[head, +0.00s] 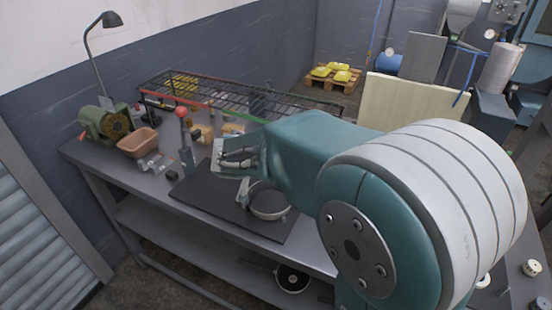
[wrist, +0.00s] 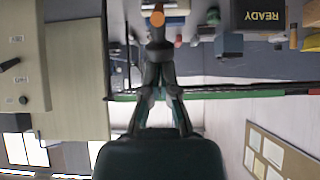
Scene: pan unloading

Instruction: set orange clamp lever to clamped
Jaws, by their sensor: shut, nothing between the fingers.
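The clamp lever (head: 184,135) stands upright with an orange-red ball on top, left of my gripper in the head view. In the wrist view an orange ball end (wrist: 157,18) shows just beyond my fingertips. I cannot tell whether they touch it. My gripper (head: 222,156) points left over the bench, in front of my teal arm. In the wrist view its fingers (wrist: 159,46) come together at the tips, shut and empty. The clamp's base is small in the head view and its setting is unclear.
A dark mat (head: 190,191) on the bench holds a round pan (head: 268,203) below my arm. A brown bin (head: 138,143), a green grinder (head: 103,124) and a lamp (head: 108,22) stand at left. A wire rack (head: 215,93) runs along the back. Another pan (head: 292,279) is underneath.

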